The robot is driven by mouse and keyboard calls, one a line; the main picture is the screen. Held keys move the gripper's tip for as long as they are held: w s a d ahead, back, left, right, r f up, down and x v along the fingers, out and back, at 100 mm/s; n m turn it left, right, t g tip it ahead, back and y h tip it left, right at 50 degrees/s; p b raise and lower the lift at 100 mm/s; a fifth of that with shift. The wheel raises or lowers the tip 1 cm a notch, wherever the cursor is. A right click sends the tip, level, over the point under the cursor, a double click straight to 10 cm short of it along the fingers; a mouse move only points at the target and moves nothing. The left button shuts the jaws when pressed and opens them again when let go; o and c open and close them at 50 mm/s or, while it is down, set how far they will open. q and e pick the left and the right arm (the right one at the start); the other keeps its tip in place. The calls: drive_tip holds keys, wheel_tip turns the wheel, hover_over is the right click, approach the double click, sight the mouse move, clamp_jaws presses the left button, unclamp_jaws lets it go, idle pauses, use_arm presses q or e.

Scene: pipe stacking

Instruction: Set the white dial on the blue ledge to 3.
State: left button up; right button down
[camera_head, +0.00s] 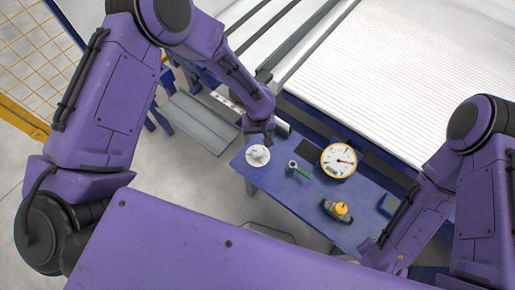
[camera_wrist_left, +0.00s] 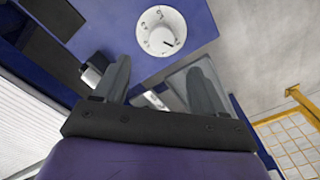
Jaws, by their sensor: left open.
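The white dial (camera_head: 257,155) sits near the left end of the blue ledge (camera_head: 273,185) in the head view. In the left wrist view the dial (camera_wrist_left: 161,31) shows a round white face with small numbers near its rim and a short dark mark at its lower right. The numbers are too small to read surely. My left gripper (camera_head: 260,138) is just behind the dial in the head view. In the left wrist view its two fingers (camera_wrist_left: 160,82) are spread apart with nothing between them. My right gripper is out of view; only its arm shows.
On the ledge, right of the dial, are a small green-handled part (camera_head: 302,171), a round yellow-rimmed gauge (camera_head: 338,160) and a yellow-topped device (camera_head: 341,209). A white ribbed surface (camera_head: 400,75) lies behind. Yellow mesh fencing (camera_head: 30,50) stands at the left.

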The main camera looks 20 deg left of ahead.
sight(258, 151)
use_arm(q)
wheel_tip(258, 151, down, 10)
drive_tip(key=shift+f, duration=0.1)
drive_tip(key=shift+s, duration=0.1)
drive_tip(key=c, duration=1.1)
